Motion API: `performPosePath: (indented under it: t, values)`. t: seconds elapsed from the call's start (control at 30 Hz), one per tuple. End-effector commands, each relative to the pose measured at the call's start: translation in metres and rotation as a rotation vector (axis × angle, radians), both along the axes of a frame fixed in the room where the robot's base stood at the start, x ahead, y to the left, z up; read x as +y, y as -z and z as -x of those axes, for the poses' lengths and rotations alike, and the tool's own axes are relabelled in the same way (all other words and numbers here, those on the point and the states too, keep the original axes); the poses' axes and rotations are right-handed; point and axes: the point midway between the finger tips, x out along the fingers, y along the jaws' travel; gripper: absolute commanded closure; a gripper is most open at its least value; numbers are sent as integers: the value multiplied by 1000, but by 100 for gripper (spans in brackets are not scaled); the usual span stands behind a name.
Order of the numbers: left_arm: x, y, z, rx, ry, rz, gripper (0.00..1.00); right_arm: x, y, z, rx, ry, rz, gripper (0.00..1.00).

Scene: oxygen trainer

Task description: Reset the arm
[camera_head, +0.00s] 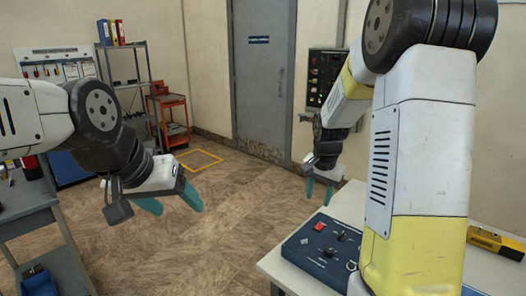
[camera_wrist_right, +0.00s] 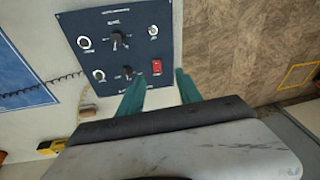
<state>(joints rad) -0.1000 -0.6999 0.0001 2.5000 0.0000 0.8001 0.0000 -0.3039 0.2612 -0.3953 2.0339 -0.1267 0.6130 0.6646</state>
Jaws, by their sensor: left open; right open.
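My left gripper (camera_head: 171,206) hangs in the air at the left of the head view, over the floor. Its two teal fingers are apart with nothing between them. My right gripper (camera_head: 318,192) is beyond the white table's far edge in the head view, pointing down, its teal fingers apart and empty. In the right wrist view its fingers (camera_wrist_right: 160,90) show below the blue trainer panel (camera_wrist_right: 117,45). The panel also shows on the table in the head view (camera_head: 322,262), with a red switch (camera_wrist_right: 156,67) and black knobs. My right arm hides part of the table.
The white table (camera_head: 275,262) stands at the lower right, with a yellow tool (camera_head: 495,243) on it. A workbench (camera_head: 22,200) is at the left. A shelf (camera_head: 128,85), red cart (camera_head: 170,115), door (camera_head: 263,75) and wall control box (camera_head: 322,75) are behind. The middle floor is clear.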

Motion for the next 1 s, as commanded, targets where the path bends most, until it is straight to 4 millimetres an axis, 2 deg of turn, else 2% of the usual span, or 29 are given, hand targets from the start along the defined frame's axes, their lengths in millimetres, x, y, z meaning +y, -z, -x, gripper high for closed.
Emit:
performPosePath:
  t: [0.03, 0.2, 0.43, 0.6, 0.7, 0.83, 1.0]
  values:
    - [0, 0, 0, 0, 0, 0, 33, 5, -21, 14, -27, -39, -29, 58]
    - [0, 0, 0, 0, 0, 0, 33, 24, -74, 67, -103, -205, -79, 58]
    - [0, 0, 0, 0, 0, 0, 33, 46, -125, 146, -227, -442, -65, 58]
    - [0, 0, 0, 0, 0, 0, 33, 57, -141, 198, -303, -590, -6, 58]
    - [0, 0, 0, 0, 0, 0, 33, 61, -143, 217, -328, -646, 27, 58]
    - [0, 0, 0, 0, 0, 0, 33, 64, -144, 230, -344, -684, 51, 58]
    - [0, 0, 0, 0, 0, 0, 33, 64, -144, 231, -345, -688, 54, 58]
